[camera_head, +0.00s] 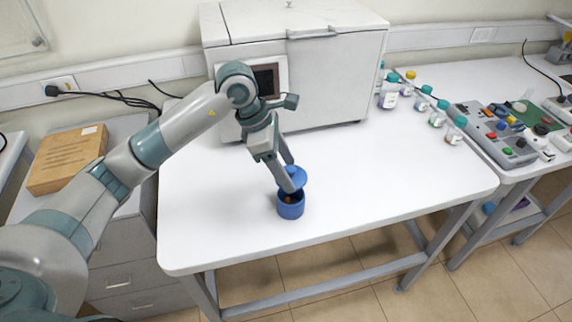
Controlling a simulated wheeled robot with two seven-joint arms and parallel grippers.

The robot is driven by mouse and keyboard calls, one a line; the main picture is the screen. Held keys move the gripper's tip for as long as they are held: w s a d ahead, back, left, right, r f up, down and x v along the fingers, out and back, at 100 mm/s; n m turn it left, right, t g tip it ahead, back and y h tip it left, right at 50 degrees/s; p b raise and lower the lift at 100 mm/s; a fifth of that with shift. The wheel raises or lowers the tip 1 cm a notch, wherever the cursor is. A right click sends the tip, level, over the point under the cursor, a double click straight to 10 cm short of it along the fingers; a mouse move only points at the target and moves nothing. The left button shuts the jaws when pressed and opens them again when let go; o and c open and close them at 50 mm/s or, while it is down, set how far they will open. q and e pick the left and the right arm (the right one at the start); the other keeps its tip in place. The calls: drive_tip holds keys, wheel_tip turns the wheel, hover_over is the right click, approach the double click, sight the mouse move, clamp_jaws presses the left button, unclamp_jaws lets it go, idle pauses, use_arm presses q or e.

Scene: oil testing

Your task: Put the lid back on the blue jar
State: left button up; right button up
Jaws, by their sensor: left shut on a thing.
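The blue jar (291,209) stands upright on the white table, near its front edge. Its top is open, and something brownish shows inside. My left gripper (291,184) points down above the jar and is shut on the blue lid (298,175). The lid is tilted and sits just above the jar's rim, towards the back. The fingers hide part of the lid, and I cannot tell whether the lid touches the rim. My right gripper is not in view.
A large white machine (330,80) stands at the back of the white table (390,185). Several small bottles (389,92) with coloured caps stand at the right. A cardboard box (66,160) lies at the left. The table right of the jar is clear.

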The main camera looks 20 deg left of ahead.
use_arm(q)
drive_tip(key=shift+f+b, duration=0.4)
drive_tip(key=shift+f, duration=1.05)
drive_tip(key=shift+f+b, duration=1.2)
drive_tip(key=shift+f, duration=0.05)
drive_tip(key=shift+b, duration=0.35)
drive_tip(key=shift+b, duration=0.4)
drive_tip(key=shift+f+b, duration=0.1)
drive_tip(key=shift+b, duration=0.75)
idle(1.3)
idle(0.4)
